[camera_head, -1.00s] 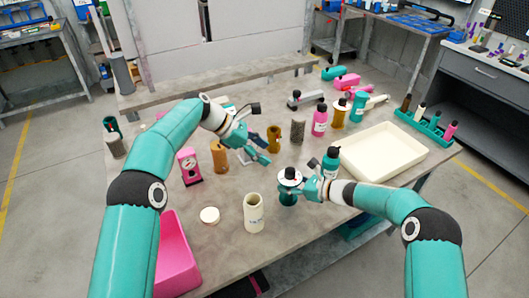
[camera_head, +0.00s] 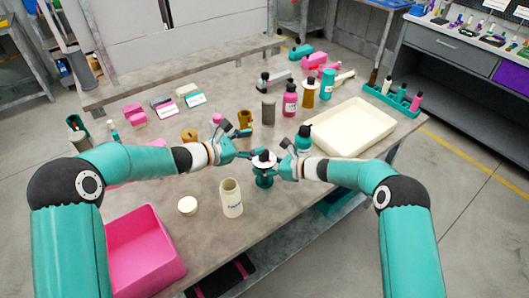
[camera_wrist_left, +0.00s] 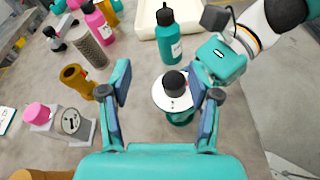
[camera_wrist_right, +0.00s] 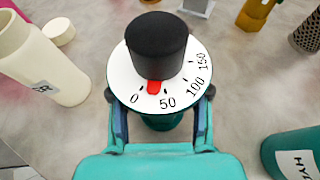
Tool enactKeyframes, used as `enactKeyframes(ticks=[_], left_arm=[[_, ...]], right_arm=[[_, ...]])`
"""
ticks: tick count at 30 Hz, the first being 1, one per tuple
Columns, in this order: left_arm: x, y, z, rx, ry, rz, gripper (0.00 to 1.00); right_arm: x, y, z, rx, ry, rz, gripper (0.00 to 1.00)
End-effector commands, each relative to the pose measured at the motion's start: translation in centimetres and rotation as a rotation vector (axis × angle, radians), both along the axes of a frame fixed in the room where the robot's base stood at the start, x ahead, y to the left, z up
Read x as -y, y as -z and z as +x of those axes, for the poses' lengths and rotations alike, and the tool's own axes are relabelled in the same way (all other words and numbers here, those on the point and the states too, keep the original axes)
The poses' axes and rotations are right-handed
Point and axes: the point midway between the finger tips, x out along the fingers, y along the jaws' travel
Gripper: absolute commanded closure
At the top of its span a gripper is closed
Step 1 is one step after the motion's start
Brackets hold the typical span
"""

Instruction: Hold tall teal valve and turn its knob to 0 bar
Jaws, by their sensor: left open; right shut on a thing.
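The tall teal valve (camera_head: 264,180) stands on the table, with a white dial (camera_wrist_right: 128,75) and a black knob (camera_wrist_right: 157,45) on top. In the right wrist view the knob's red pointer (camera_wrist_right: 154,87) lies between the 0 and 50 marks. My right gripper (camera_head: 275,172) is shut on the valve's body below the dial, from the right. My left gripper (camera_head: 250,143) is open, just left of and above the valve. In the left wrist view the knob (camera_wrist_left: 174,82) and dial appear between its spread fingers, nearer the right one, and apart from them.
A teal bottle (camera_head: 303,140) stands close behind my right gripper. A cream bottle (camera_head: 231,200) stands left of the valve, with a white lid (camera_head: 187,205) beside it. A cream tray (camera_head: 350,128) lies right, a pink bin (camera_head: 145,255) front left.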

Motion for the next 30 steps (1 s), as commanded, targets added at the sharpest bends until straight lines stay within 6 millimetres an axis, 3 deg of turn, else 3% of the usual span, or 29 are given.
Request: enactKeyframes(ticks=[6,11,17,30], left_arm=[[-2.2,2.8,-4.4,-0.206,-0.172,-0.046,0.38],[-3.1,2.6,-6.4,-0.263,-0.212,-0.076,0.38],[-3.0,1.9,-5.4,-0.241,-0.221,-0.078,0.38],[2.0,4.9,-0.3,-0.240,-0.218,-0.078,0.38]], right_arm=[[0.0,0.0,0.0,0.000,0.000,0.001,1.00],[0.0,-0.1,0.0,0.000,0.000,0.001,1.00],[0.0,0.0,0.0,0.000,0.000,0.001,1.00],[0.0,-0.1,0.0,0.001,0.000,0.000,1.00]])
